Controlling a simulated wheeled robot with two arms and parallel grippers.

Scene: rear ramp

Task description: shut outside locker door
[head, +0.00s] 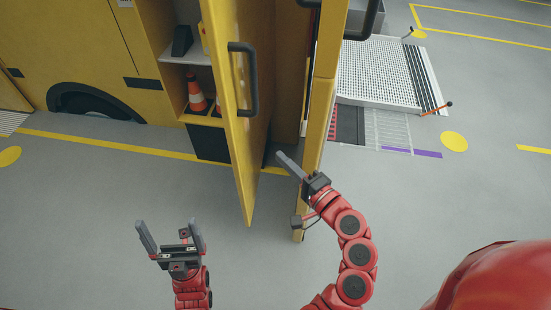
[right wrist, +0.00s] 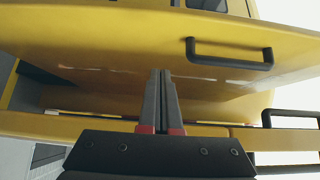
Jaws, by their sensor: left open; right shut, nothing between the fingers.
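The locker door (head: 248,150) is a tall yellow panel with a black handle (head: 248,80), standing open from the yellow vehicle in the head view. The open locker (head: 200,55) shows to its left. My right gripper (head: 280,156) is shut and empty, to the right of this door, between it and a second yellow panel (head: 318,130). In the right wrist view its fingers (right wrist: 160,75) point at a yellow panel (right wrist: 110,50) with a black handle (right wrist: 230,56); contact cannot be told. My left gripper (head: 167,225) is open and empty, low and left of the door.
An orange and white cone (head: 196,93) stands inside the locker below a white shelf (head: 190,54). A metal ramp (head: 385,75) lies beyond the second panel, which has another black handle (head: 362,20). Grey floor (head: 90,210) is clear at the left.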

